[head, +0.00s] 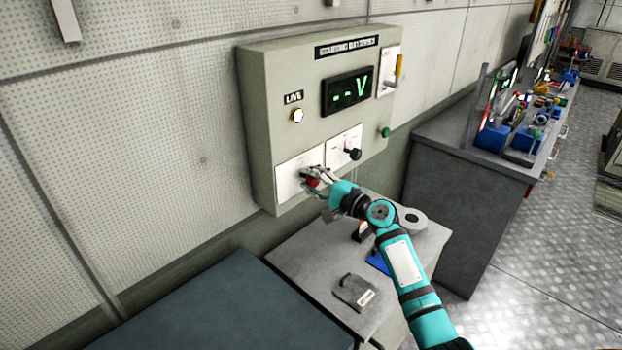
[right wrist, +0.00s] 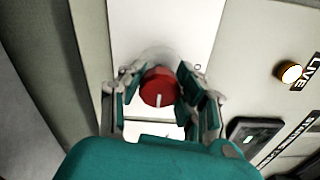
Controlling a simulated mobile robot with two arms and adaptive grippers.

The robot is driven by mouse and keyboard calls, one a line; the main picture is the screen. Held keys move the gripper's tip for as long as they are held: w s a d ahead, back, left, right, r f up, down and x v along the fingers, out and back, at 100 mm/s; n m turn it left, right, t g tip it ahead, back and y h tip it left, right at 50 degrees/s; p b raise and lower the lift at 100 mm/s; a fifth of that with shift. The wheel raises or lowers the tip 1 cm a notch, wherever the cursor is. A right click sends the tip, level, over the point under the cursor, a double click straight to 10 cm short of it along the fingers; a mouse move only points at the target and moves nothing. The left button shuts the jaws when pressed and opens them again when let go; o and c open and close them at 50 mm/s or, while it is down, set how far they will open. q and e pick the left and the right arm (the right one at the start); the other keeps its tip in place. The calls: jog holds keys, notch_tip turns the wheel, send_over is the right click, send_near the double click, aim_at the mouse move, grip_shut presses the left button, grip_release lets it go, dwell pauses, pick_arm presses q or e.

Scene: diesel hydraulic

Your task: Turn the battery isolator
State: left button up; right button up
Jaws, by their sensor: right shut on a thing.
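A grey wall cabinet (head: 262,110) carries the battery isolator, a red round knob (head: 312,181) on a white plate (head: 287,182) at its lower left. My right gripper (head: 318,176) reaches in from the lower right and its fingers are around the knob. In the right wrist view, the red knob (right wrist: 159,88) sits between the two fingers of my right gripper (right wrist: 160,95), which is shut on it. A white mark on the knob points down in that view. My left gripper is not in view.
The cabinet also has a dark display (head: 348,91) reading "--V", a lit LIVE lamp (head: 297,115), a black-knobbed switch (head: 353,154), a green button (head: 384,132) and a yellow lever (head: 398,66). Below stands a grey table (head: 310,275) with small items. A cluttered bench (head: 450,150) is at right.

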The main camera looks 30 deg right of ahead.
dwell(0.3)
jog(key=o, duration=1.2)
jog(key=shift+d, duration=0.1)
jog(key=shift+s, duration=0.1)
jog(key=v, duration=1.2)
